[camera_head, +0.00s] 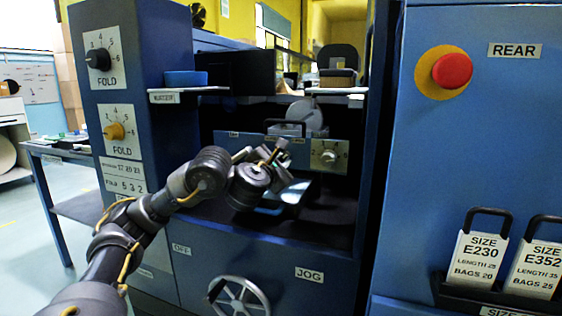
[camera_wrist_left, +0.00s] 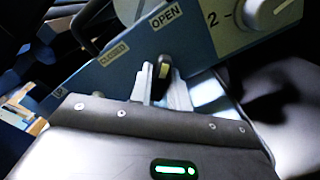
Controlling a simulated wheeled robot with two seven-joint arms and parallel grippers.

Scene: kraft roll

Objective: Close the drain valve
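The drain valve lever (camera_wrist_left: 164,68) is a small dark handle with a pale edge, on a blue panel (camera_wrist_left: 112,70) in the left wrist view. It stands below the OPEN label (camera_wrist_left: 165,16); the CLOSED label (camera_wrist_left: 114,54) is to its left. My left gripper (camera_wrist_left: 160,82) has its two grey fingers close on either side of the lever and seems shut on it. In the head view my left gripper (camera_head: 277,155) reaches into the machine bay in front of this panel and hides the lever. My right gripper is not in view.
A numbered dial (camera_head: 328,154) sits right of the valve on the same panel. Shelves with a blue tray (camera_head: 186,78) are above. A handwheel (camera_head: 239,297) is below. A red stop button (camera_head: 452,70) and size cards (camera_head: 478,257) are on the right cabinet.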

